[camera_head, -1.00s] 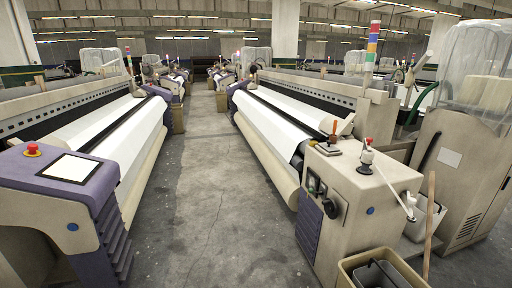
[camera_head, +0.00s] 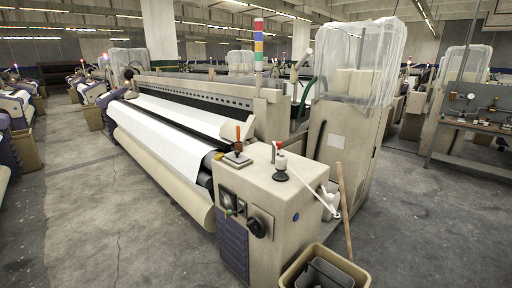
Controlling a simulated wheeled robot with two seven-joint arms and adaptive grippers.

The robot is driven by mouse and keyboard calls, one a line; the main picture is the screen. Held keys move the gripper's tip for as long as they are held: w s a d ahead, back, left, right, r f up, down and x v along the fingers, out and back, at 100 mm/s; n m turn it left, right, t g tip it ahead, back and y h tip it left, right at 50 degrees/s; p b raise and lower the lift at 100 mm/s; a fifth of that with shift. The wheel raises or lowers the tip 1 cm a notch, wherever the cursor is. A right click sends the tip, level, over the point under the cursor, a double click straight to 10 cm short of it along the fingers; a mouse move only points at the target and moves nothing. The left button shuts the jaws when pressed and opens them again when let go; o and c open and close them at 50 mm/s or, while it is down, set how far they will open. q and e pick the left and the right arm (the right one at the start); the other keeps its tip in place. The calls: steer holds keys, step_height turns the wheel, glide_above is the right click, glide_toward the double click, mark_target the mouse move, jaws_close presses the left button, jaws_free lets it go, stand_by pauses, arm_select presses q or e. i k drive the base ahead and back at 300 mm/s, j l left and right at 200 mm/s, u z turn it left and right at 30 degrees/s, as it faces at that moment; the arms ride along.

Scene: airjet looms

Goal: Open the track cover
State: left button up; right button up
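A beige airjet loom (camera_head: 262,205) stands in the middle of the head view, with a white sheet of fabric (camera_head: 165,130) running along it to the back left. A long slotted rail (camera_head: 195,95) runs along its top behind the fabric. I cannot tell which part is the track cover. The near end housing carries a small dark pad with an orange-topped handle (camera_head: 238,155), a red-topped knob (camera_head: 280,168), a white lever (camera_head: 318,202) and a black dial (camera_head: 256,227). Neither of my grippers is in view.
A bin (camera_head: 325,268) stands at the loom's near right, with a wooden stick (camera_head: 344,210) leaning beside it. A plastic-covered machine (camera_head: 350,130) stands behind. A workbench (camera_head: 475,125) is at the far right.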

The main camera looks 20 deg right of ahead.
mark_target(236, 157)
steer(key=i+j+z, duration=0.1)
steer(key=i+z, duration=0.2)
steer(key=z, duration=0.15)
steer(key=i+j+z, duration=0.2)
steer(key=z, duration=0.25)
steer(key=i+j+z, duration=0.7)
